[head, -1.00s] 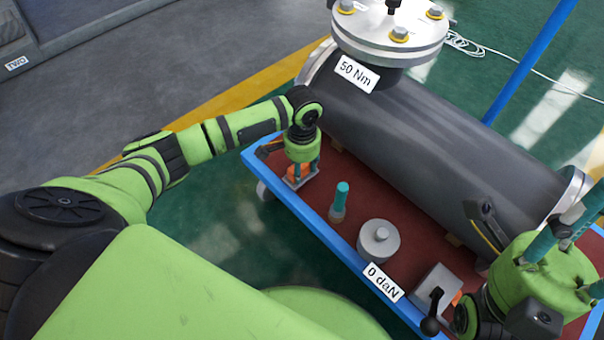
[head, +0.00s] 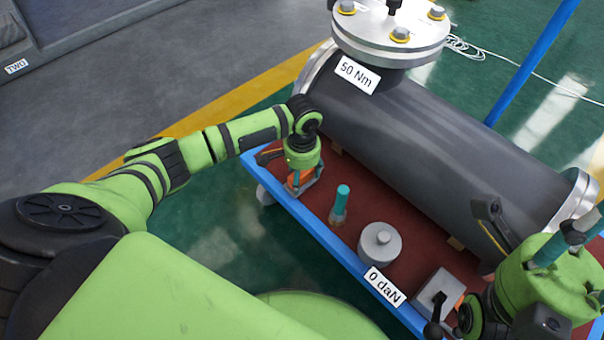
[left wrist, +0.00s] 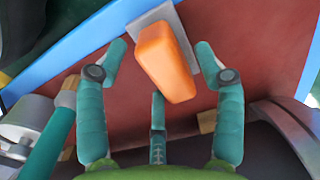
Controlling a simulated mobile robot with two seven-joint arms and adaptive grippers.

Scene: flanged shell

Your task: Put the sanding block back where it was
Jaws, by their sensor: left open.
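The sanding block, an orange grip on a flat grey plate, lies at the left end of the red tray top; its orange part (left wrist: 165,62) shows large in the left wrist view. In the head view it is mostly hidden by the gripper, with some orange (head: 293,181) showing. My left gripper (head: 303,186) is over it with teal fingers spread open. In the left wrist view the fingers stand on either side of the block, with gaps between. My right gripper (head: 572,238) is at the right edge, partly cut off; its opening does not show clearly.
The blue-edged tray (head: 322,232) also holds a teal-handled tool (head: 341,204), a grey cylindrical weight (head: 380,244) and a grey box with a black lever (head: 437,290). A large dark flanged shell (head: 430,140) lies close behind the left gripper.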

